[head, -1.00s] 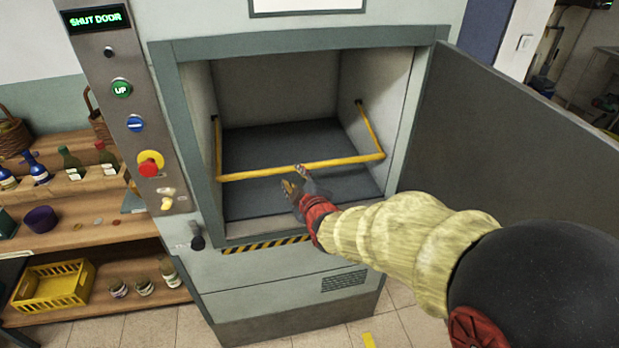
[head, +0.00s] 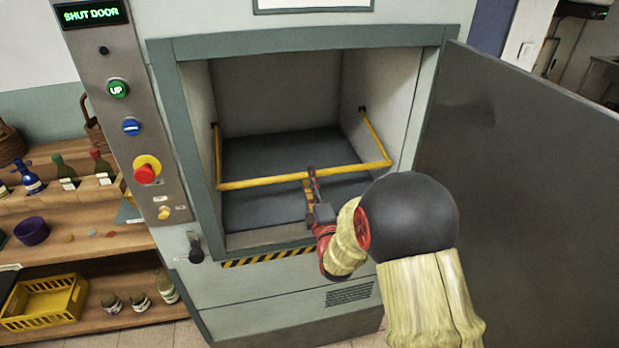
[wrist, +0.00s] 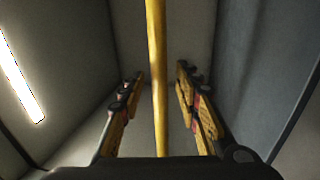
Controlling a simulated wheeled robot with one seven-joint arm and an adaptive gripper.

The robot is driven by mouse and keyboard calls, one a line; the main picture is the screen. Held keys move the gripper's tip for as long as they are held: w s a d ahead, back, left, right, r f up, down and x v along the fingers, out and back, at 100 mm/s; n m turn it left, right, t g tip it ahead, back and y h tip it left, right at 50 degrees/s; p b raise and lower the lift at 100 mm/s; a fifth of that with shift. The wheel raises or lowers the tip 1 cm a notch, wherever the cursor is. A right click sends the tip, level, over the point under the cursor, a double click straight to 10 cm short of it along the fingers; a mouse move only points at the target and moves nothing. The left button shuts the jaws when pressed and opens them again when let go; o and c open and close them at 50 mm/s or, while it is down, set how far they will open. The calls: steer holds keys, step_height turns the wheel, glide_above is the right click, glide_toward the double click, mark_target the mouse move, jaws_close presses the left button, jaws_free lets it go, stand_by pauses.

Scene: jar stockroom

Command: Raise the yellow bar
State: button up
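The yellow bar (head: 258,182) is a U-shaped rail hinged to both inner side walls of the lift compartment. Its front length crosses the opening low down, above the dark floor. My gripper (head: 311,178) is at the front length, a little right of its middle. In the wrist view the yellow bar (wrist: 157,70) runs between the two spread fingers of my gripper (wrist: 160,85), with a gap on each side. The fingers look open and not pressed on it.
The compartment door (head: 510,170) stands open on the right. A control panel (head: 125,120) on the left has an UP button, a red stop button and a display reading "SHUT DOOR". Shelves with bottles, jars and a yellow crate (head: 15,318) stand at the left.

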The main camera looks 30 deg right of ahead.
steer(key=shift+x, duration=1.25)
steer(key=shift+c, duration=1.1)
steer(key=shift+s, duration=0.1)
jaws_close()
